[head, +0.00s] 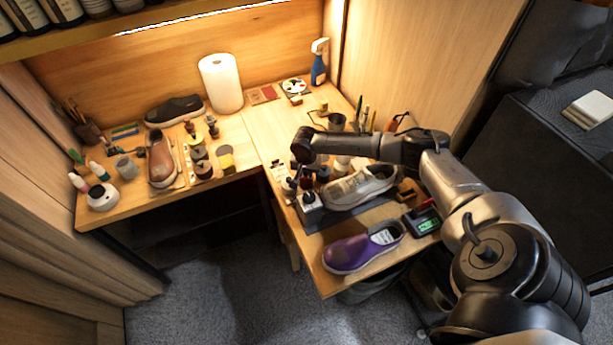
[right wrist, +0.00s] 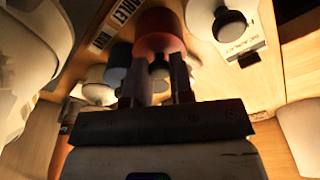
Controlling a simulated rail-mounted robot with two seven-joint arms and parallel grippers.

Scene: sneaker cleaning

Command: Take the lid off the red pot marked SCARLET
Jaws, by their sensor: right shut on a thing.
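In the right wrist view a red pot (right wrist: 160,32) sits just past my right fingertips. Its dark round knob (right wrist: 158,67) is between the two fingers. My right gripper (right wrist: 156,84) is shut on this lid knob; I cannot tell whether the lid is lifted from the pot. My left gripper is not in view.
A blue pot (right wrist: 118,52) is close beside the red one. A white pot with a dark lid (head: 311,208) stands in front of the cluster. A pale sneaker (head: 360,187) and a purple shoe (head: 362,246) are nearby. A paper towel roll (head: 221,83) stands at the back.

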